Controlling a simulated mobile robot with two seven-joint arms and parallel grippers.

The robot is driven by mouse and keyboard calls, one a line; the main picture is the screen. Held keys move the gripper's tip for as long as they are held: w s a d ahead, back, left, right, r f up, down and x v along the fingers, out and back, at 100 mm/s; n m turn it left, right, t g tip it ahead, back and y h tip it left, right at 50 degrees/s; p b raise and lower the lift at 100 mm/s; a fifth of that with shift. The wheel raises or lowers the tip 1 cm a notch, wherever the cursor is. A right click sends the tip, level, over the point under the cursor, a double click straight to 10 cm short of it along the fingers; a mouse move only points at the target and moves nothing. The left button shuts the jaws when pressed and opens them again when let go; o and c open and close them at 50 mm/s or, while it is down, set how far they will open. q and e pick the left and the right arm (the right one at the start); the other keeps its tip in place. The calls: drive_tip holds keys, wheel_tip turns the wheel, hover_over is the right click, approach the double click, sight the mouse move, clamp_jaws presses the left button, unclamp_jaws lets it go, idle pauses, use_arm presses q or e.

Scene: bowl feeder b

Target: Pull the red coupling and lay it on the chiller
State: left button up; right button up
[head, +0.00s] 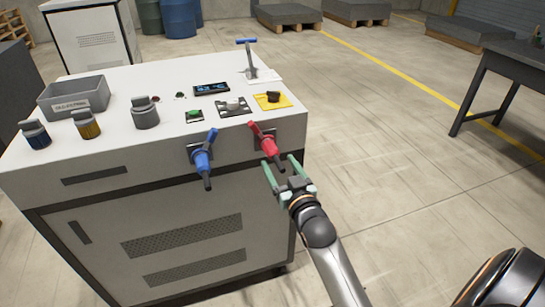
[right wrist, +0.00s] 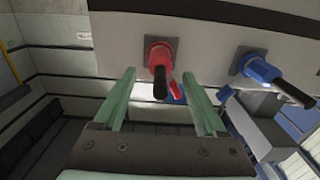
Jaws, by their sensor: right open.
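The red coupling (head: 265,144) sticks out of a square plate on the front of the chiller (head: 175,165), near its right corner; its black end points toward me. It also shows in the right wrist view (right wrist: 160,56), still in its plate, with a red lever hanging beside it. My right gripper (head: 281,164) is open, its green fingers pointing at the coupling. In the right wrist view the fingers (right wrist: 160,82) stand either side of the coupling's black end, with gaps; I cannot tell how far the tips reach along it. My left gripper is not in view.
A blue coupling (head: 203,160) sits left of the red one. On the chiller's top stand a grey bin (head: 73,97), several capped fittings (head: 145,113), a yellow pad (head: 272,101) and a blue-handled tool (head: 248,58). Some bare top lies between them. A dark table (head: 505,65) stands far right.

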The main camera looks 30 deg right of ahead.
sight(274, 154)
drive_tip(key=x, duration=0.5)
drive_tip(key=shift+w, duration=0.4)
drive_tip(key=shift+d+r, duration=0.1)
drive_tip(key=shift+r, duration=0.05)
drive_tip(key=shift+r, duration=0.1)
drive_tip(key=shift+r+p, duration=0.1)
drive_tip(key=shift+p, duration=0.25)
idle(0.7)
drive_tip(key=shift+w, duration=0.1)
clamp_jaws()
idle(0.6)
idle(0.5)
